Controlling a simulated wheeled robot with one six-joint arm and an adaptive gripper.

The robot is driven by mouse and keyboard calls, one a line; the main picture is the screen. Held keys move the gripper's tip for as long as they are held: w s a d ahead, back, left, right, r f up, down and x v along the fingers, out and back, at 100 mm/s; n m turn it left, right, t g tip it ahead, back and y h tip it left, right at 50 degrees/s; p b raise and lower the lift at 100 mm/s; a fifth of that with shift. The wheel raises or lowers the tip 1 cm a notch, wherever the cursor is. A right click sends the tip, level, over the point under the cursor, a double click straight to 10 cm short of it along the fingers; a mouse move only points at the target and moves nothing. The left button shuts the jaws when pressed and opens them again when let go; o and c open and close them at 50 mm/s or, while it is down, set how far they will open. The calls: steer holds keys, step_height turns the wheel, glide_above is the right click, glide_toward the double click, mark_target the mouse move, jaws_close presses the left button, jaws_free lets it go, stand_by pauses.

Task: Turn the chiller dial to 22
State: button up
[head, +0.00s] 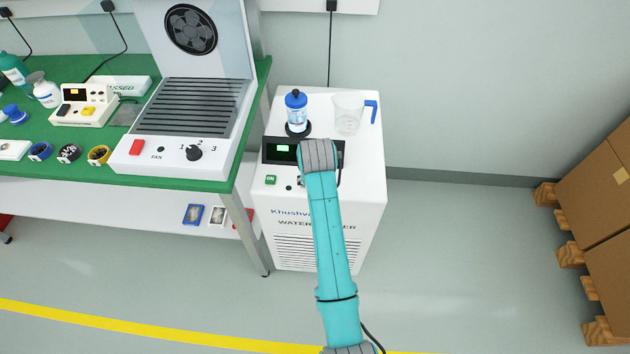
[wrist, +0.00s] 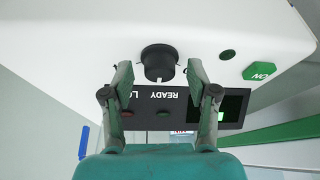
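The chiller (head: 362,190) is a white floor unit with a black display panel on its upper front; it also shows in the wrist view (wrist: 90,40). The chiller dial (wrist: 158,61) is a round black knob in the wrist view, with a small white mark beside it. My gripper (wrist: 159,82) is open, its two fingers spread to either side of the dial, with gaps showing. In the head view my arm hides the dial and most of the gripper. The display (head: 283,148) glows green, but its number is unreadable. It also shows in the wrist view (wrist: 222,108).
A green ON button (wrist: 260,72) and a small dark green round part (wrist: 227,54) are near the dial. A blue-capped bottle (head: 297,114) and a clear jug (head: 348,114) stand on the chiller.

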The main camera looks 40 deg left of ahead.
steer(key=shift+r, duration=0.1)
steer(key=v, duration=1.1)
steer(key=shift+s+r, duration=0.2)
steer(key=shift+r, duration=0.15)
steer(key=shift+d, duration=0.15)
